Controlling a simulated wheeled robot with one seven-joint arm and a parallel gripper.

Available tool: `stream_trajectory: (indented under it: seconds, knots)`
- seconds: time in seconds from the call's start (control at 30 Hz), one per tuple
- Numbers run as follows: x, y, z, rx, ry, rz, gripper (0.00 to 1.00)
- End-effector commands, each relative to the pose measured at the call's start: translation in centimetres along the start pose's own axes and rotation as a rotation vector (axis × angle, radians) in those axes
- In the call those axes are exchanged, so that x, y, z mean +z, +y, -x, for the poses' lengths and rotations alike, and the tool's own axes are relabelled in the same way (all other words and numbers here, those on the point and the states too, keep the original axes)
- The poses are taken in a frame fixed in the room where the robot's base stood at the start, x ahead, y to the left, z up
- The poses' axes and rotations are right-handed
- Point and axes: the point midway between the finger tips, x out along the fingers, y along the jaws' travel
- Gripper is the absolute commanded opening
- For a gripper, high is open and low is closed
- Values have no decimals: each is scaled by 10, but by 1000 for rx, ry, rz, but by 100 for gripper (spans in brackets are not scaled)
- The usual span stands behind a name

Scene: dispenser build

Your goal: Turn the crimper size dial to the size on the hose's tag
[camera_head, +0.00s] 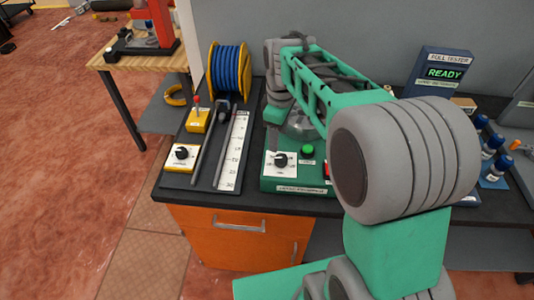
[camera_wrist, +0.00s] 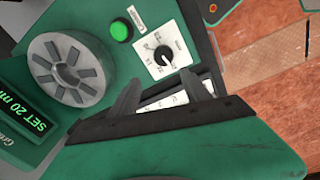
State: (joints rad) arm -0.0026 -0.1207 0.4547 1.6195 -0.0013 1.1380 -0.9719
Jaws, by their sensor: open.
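The crimper size dial (camera_head: 281,160) is a black knob on a white marked plate at the front left of the green crimper (camera_head: 268,184). It also shows in the wrist view (camera_wrist: 163,54), where its numbers are too small to read. The arm hides most of the gripper in the head view. I cannot make out a hose tag.
A green button (camera_wrist: 120,31) sits close beside the dial, and the grey slotted crimping head (camera_wrist: 70,68) is left of it. A second dial on a yellow box (camera_head: 182,156), a ruler strip (camera_head: 233,150) and a blue hose reel (camera_head: 229,70) stand left. A tester (camera_head: 442,75) reads "READY".

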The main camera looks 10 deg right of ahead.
Motion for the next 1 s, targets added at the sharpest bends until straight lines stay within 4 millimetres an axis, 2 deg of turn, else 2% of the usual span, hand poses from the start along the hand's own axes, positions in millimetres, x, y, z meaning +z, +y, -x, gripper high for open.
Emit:
stream_trajectory:
  seconds: [0.1, 0.27, 0.37, 0.7, 0.8, 1.0]
  knots:
    - [11, -5, 0, -38, -19, 269, 56]
    - [15, -6, -1, -49, -19, 462, 56]
    - [15, -7, -9, -52, -20, 479, 56]
    - [16, -9, -68, -49, -19, 478, 56]
    - [16, -10, -76, -49, -19, 478, 56]
    - [16, -9, -78, -47, -18, 477, 56]
